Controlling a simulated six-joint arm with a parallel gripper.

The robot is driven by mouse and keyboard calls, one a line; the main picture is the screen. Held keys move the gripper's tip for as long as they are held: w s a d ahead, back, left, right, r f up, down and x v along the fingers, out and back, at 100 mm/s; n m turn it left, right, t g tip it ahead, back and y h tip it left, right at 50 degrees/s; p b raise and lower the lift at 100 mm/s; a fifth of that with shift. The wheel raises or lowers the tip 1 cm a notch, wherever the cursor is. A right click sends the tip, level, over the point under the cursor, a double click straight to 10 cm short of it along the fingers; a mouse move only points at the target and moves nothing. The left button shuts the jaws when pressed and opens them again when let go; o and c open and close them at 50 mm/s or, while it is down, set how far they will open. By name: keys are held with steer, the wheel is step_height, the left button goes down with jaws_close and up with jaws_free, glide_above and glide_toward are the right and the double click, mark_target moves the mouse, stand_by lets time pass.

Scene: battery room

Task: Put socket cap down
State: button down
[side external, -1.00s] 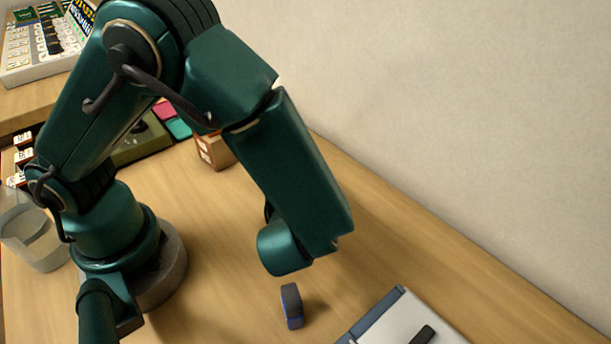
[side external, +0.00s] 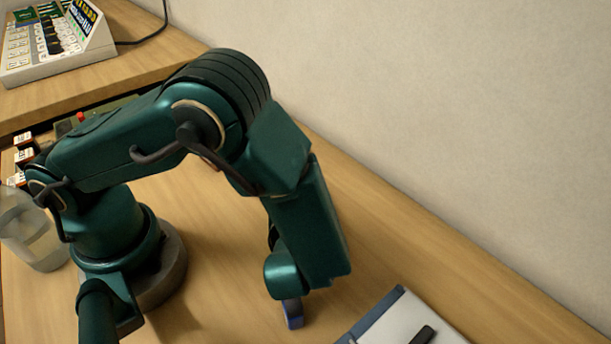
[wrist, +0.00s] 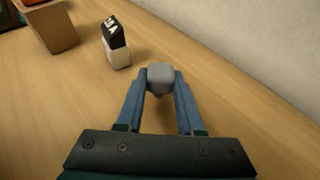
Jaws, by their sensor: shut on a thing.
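In the wrist view, my gripper (wrist: 160,91) has its two blue fingers closed on the socket cap (wrist: 160,73), a small rounded light-grey piece at the fingertips. The cap appears over bare table; I cannot tell whether its underside touches the wood. In the side external view my wrist hides the cap, and I cannot make out the fingertips there. A small blue and dark piece (side external: 293,314) shows just below my wrist in that view. I cannot tell what it is.
A white block with a black top (wrist: 117,45) and a brown box (wrist: 51,27) stand beyond the gripper. A pale panel (side external: 390,322) lies lower right, a clear jar (side external: 38,240) left, a white console (side external: 50,60) upper left. The wall runs along the right.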

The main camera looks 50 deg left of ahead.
steer(key=shift+f, duration=0.55)
steer(key=shift+c, duration=2.3)
jaws_free()
